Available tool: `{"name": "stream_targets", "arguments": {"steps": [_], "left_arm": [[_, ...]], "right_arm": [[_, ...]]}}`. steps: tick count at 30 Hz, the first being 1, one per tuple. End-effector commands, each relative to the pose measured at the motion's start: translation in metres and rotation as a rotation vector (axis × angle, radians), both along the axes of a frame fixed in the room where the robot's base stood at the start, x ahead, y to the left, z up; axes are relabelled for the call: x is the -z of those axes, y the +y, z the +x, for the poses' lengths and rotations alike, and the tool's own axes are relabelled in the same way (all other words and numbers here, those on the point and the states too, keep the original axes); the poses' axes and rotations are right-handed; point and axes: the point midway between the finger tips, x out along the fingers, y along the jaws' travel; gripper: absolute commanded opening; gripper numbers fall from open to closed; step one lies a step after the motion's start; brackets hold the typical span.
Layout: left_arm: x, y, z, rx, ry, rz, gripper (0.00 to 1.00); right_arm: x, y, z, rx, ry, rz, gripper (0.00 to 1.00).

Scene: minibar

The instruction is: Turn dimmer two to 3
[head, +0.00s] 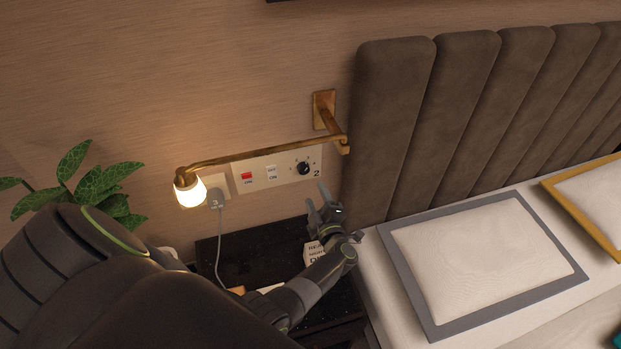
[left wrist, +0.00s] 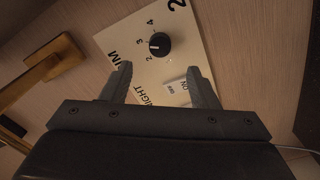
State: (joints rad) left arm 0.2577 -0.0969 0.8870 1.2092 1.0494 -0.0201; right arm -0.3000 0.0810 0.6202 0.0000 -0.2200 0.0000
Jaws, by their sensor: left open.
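The dimmer marked 2 is a round black knob (head: 304,168) on the right end of a white wall panel (head: 283,174). In the left wrist view the knob (left wrist: 160,45) has printed numbers around it, with 2, 3 and 4 readable. Its white pointer mark lies on the knob's left side there, near 2 and 3; the exact setting is hard to tell. My left gripper (head: 322,200) is open and empty, below and in front of the knob. In the left wrist view its fingers (left wrist: 158,73) point toward the knob, apart from it. My right gripper is not in view.
A red switch (head: 247,176) and a white switch (head: 271,172) share the panel. A brass wall lamp (head: 250,155) reaches across just above it. A plug with a cord (head: 216,198) is at left. A dark bedside table (head: 250,258) stands below, the padded headboard (head: 392,120) at right.

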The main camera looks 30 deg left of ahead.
Motion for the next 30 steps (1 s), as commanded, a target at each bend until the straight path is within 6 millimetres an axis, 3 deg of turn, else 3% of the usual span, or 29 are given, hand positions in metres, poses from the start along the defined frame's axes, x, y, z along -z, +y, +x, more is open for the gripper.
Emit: {"name": "stream_targets", "arguments": {"steps": [6, 12, 30], "left_arm": [[0.000, -0.038, -0.032, -0.001, 0.002, -0.002, 0.55], [0.001, -0.056, -0.048, 0.000, 0.001, -0.001, 0.55], [0.000, -0.060, -0.051, 0.000, -0.001, 0.001, 0.55]], "right_arm": [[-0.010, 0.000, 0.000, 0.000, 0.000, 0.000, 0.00], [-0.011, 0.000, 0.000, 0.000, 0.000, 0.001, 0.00], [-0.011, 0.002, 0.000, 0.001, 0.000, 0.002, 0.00]]}}
